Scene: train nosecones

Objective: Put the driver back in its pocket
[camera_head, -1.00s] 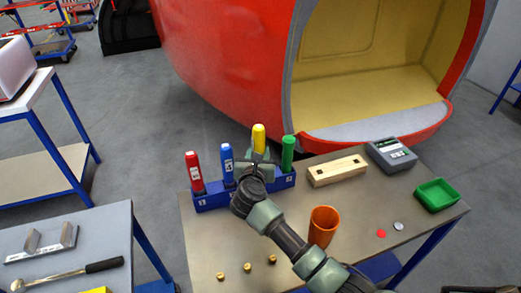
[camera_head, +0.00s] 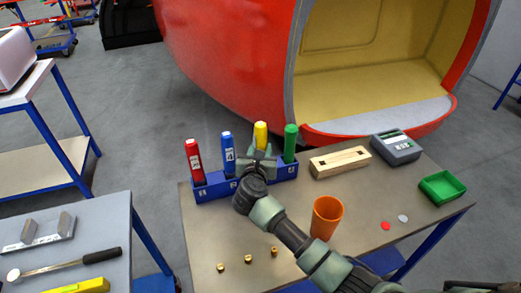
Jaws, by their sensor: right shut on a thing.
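The yellow driver (camera_head: 260,136) stands upright over the blue rack (camera_head: 215,191), in line with its third pocket, between the blue driver (camera_head: 228,155) and the green driver (camera_head: 290,143). My right gripper (camera_head: 260,160) is shut on the yellow driver from the near side. The gripper hides the driver's lower part and the pocket mouth, so I cannot tell how deep it sits. The red driver (camera_head: 194,162), blue driver and green driver stand upright in the rack's other pockets. My left gripper is not in view.
An orange cup (camera_head: 326,217) stands close beside my right arm. A wooden block (camera_head: 340,162), a grey device (camera_head: 396,147) and a green tray (camera_head: 441,187) are to the right. Several brass pieces (camera_head: 248,259) lie in front. The table's (camera_head: 210,232) left front is mostly clear.

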